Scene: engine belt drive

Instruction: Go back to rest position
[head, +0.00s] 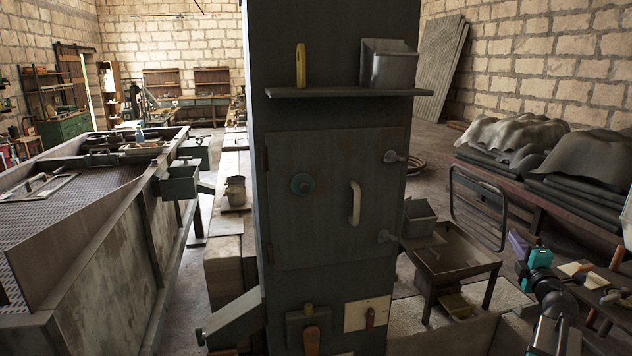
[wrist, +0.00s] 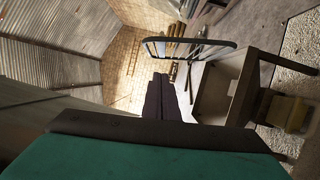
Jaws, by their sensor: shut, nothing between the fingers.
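My gripper (head: 517,243) is at the right of the head view, in the air beside the small metal tray table (head: 452,253). Its dark purple fingers also show in the wrist view (wrist: 160,98), close together with nothing between them. My teal wrist and dark arm come up from the lower right corner of the head view. The gripper is apart from the tall dark grey cabinet (head: 335,250) in the middle. The cabinet door (head: 330,160) looks shut, with a pale upright handle (head: 355,203).
A shelf (head: 345,93) on the cabinet carries a yellow object (head: 301,66) and a metal bin (head: 388,64). A dark metal frame (head: 478,207) stands behind my gripper. A bench with draped grey covers (head: 515,137) lies at right. A large trough (head: 95,270) fills the left.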

